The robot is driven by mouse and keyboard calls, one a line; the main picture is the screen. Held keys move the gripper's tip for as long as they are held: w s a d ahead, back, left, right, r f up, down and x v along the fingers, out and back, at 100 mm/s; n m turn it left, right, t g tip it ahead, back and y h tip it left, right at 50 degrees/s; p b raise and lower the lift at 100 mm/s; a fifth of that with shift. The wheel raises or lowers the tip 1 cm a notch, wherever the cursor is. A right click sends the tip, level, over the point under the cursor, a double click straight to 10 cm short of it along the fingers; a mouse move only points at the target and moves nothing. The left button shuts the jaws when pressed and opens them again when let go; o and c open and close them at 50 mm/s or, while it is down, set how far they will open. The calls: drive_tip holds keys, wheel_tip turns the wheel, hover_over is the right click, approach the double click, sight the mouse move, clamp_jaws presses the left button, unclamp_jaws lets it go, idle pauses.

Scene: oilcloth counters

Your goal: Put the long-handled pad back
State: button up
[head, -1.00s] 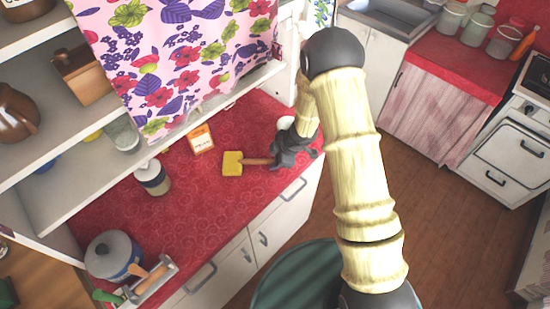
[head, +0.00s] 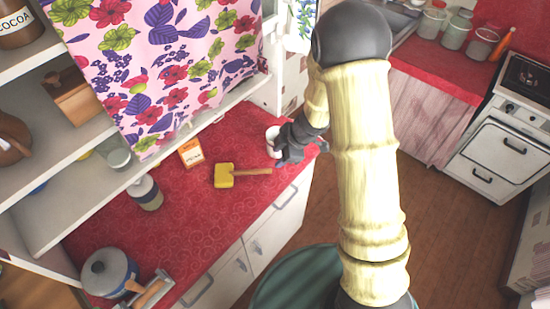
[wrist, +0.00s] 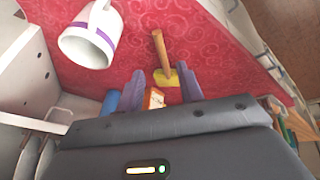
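The long-handled pad, a yellow block (head: 223,175) with a wooden handle (head: 252,171), lies on the red counter (head: 185,222), its handle pointing right. My gripper (head: 287,152) is to the right of the handle's end in the head view, beside a white mug.
The white mug (wrist: 90,37) with a purple band is close to the gripper. An orange-and-white box (head: 190,152), a jar (head: 146,192), a pot (head: 108,272) and a grey holder with a wooden-handled item (head: 155,290) stand on the counter. Shelves and a floral cloth (head: 165,60) overhang its back.

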drive_tip(key=shift+r, duration=0.15)
idle(0.6)
drive_tip(key=d+r+m+t+h, duration=0.4)
drive_tip(key=d+r+m, duration=0.5)
drive_tip(key=d+r, duration=0.1)
drive_tip(key=s+d+r+m+g, duration=0.1)
drive_tip(key=s+d+r+m, duration=0.1)
drive_tip(key=s+m, duration=0.3)
drive_tip(key=s+d+r+m+g, duration=0.1)
drive_tip(key=s+m, duration=0.4)
drive_tip(key=s, duration=0.5)
drive_tip(key=shift+d+r+g+h, duration=0.3)
drive_tip(key=shift+d+r+g, duration=0.05)
drive_tip(key=shift+r+g, duration=0.3)
